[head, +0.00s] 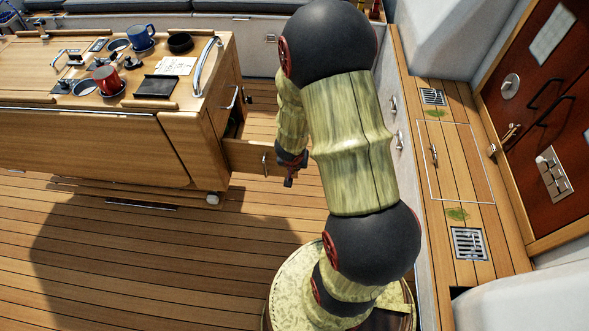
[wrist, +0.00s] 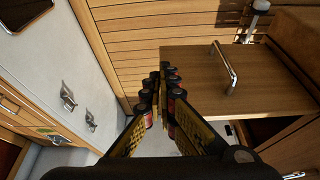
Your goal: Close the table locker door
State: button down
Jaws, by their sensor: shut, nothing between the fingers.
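The table locker door (head: 248,154) stands open, swung out from the end of the wooden table (head: 180,122). It has a metal handle (head: 264,161). In the wrist view the door (wrist: 195,88) is a broad wooden panel, right of centre, with its bar handle (wrist: 227,68). A dark gap shows beside the table end. My gripper (head: 289,182) is just right of the door in the head view. In the wrist view my gripper (wrist: 162,92) is shut and empty, its fingers by the panel's left edge. I cannot tell whether they touch it.
On the tabletop are a blue mug (head: 143,36), a red mug (head: 106,78) and a black bowl (head: 180,42). A metal rail (head: 207,62) stands at its end. A bench (head: 450,170) lies along the right. The deck (head: 150,260) in front is clear.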

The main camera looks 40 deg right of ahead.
jog(key=w+d, duration=0.1)
jog(key=w+d+f, duration=0.1)
jog(key=w+d, duration=0.1)
jog(key=shift+d+f, duration=0.15)
jog(key=shift+d, duration=0.15)
jog(key=shift+d, duration=0.1)
